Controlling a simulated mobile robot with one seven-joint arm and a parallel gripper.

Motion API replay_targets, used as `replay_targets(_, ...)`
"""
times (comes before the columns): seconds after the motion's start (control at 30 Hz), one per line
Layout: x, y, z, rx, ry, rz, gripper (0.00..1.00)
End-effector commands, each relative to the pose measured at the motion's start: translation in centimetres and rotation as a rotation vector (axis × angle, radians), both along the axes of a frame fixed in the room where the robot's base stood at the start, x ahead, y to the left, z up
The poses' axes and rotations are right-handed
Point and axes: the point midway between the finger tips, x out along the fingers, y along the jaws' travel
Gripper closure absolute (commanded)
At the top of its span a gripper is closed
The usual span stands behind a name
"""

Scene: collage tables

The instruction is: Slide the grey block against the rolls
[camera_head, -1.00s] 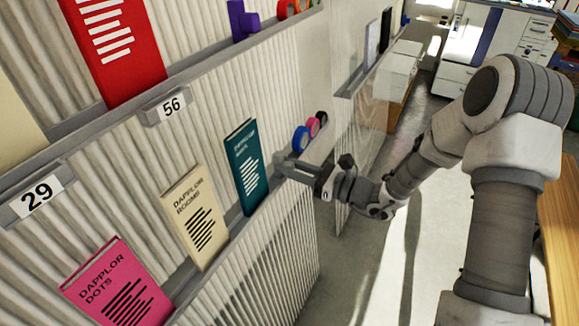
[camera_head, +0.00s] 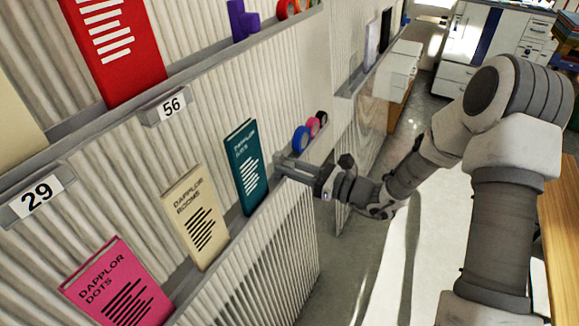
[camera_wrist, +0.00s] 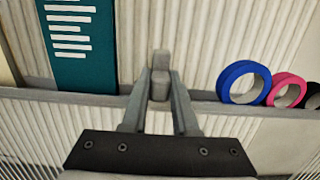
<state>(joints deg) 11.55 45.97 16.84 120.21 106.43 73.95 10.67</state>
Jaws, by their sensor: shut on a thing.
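The grey block (camera_wrist: 160,88) stands on the shelf ledge in the wrist view, with a narrower upright part rising behind it. My gripper (camera_wrist: 160,99) is shut on it, one finger on each side. In the head view my gripper (camera_head: 283,165) reaches the ledge just right of the teal book; the block is hard to make out there. The rolls stand in a row to the right: a blue roll (camera_wrist: 243,83), a pink roll (camera_wrist: 286,90) and a black roll (camera_wrist: 313,96) cut by the frame edge. A clear gap separates the block from the blue roll.
A teal book (camera_head: 246,166) stands left of my gripper on the same ledge, with a cream book (camera_head: 195,217) and a pink book (camera_head: 117,285) further left. The ledge (camera_wrist: 205,97) is bare between the block and the blue roll.

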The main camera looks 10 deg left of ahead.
Motion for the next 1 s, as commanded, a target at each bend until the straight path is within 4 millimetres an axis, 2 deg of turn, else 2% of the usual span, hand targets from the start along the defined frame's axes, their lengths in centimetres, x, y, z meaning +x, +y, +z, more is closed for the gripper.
replay_targets(0.13, 0.5, -0.2, 0.0, 0.0, 0.0, -0.001, 1.0)
replay_targets(0.4, 3.2, -1.2, 0.0, 0.001, 0.0, -0.002, 1.0)
replay_targets(0.7, 3.3, -1.2, 0.0, 0.0, 0.0, -0.001, 1.0)
replay_targets(0.73, 3.3, -1.2, 0.0, 0.0, 0.0, -0.001, 0.69)
replay_targets(0.87, 3.3, -1.2, 0.0, 0.0, 0.0, -0.001, 0.46)
replay_targets(0.9, 3.3, -1.2, 0.0, 0.0, 0.0, -0.001, 0.43)
replay_targets(1.0, 3.3, -1.2, 0.0, 0.0, 0.0, -0.001, 0.43)
